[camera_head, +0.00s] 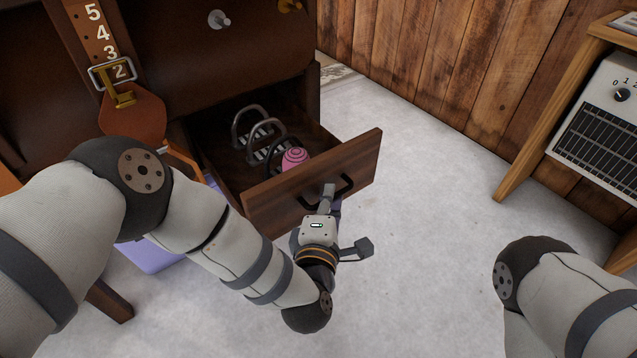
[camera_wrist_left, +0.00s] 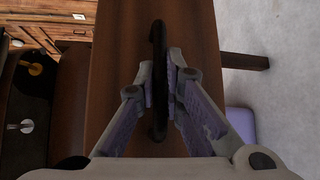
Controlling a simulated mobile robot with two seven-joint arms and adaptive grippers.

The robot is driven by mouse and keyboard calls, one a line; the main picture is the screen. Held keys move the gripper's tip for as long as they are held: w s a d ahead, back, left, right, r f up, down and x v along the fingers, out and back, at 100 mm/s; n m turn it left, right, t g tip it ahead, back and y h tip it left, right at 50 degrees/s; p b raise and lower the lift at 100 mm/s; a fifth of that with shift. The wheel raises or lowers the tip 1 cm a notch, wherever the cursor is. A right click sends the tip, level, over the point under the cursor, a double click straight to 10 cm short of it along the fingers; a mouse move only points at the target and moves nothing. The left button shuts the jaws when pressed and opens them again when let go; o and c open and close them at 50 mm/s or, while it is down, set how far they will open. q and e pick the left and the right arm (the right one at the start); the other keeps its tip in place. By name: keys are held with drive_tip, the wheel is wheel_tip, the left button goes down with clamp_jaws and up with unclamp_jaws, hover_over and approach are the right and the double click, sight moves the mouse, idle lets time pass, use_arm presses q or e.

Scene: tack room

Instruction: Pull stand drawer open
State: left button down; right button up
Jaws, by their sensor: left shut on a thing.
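The stand drawer (camera_head: 262,200) is pulled out from the dark wooden stand (camera_head: 215,70) in the head view, its inside showing. In it lie a pink ringed ball (camera_head: 295,158) and dark metal items with curved handles (camera_head: 252,125). My left gripper (camera_head: 328,192) is shut on the black bar handle (camera_head: 345,186) on the drawer front. In the left wrist view the fingers (camera_wrist_left: 170,85) close on both sides of the handle (camera_wrist_left: 157,55). Part of the handle is hidden by the fingers. My right gripper is out of view; only part of that arm shows at lower right.
A lilac box (camera_head: 150,256) stands on the floor below the stand. The pale floor (camera_head: 430,200) right of the drawer is clear.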

use_arm(q)
drive_tip(key=shift+s+d, duration=0.45)
drive_tip(key=shift+s, duration=0.15)
drive_tip(key=c, duration=1.7)
unclamp_jaws()
drive_tip(key=shift+s, duration=0.1)
drive_tip(key=v, duration=1.1)
drive_tip(key=shift+s+r, duration=0.1)
drive_tip(key=shift+s, duration=0.3)
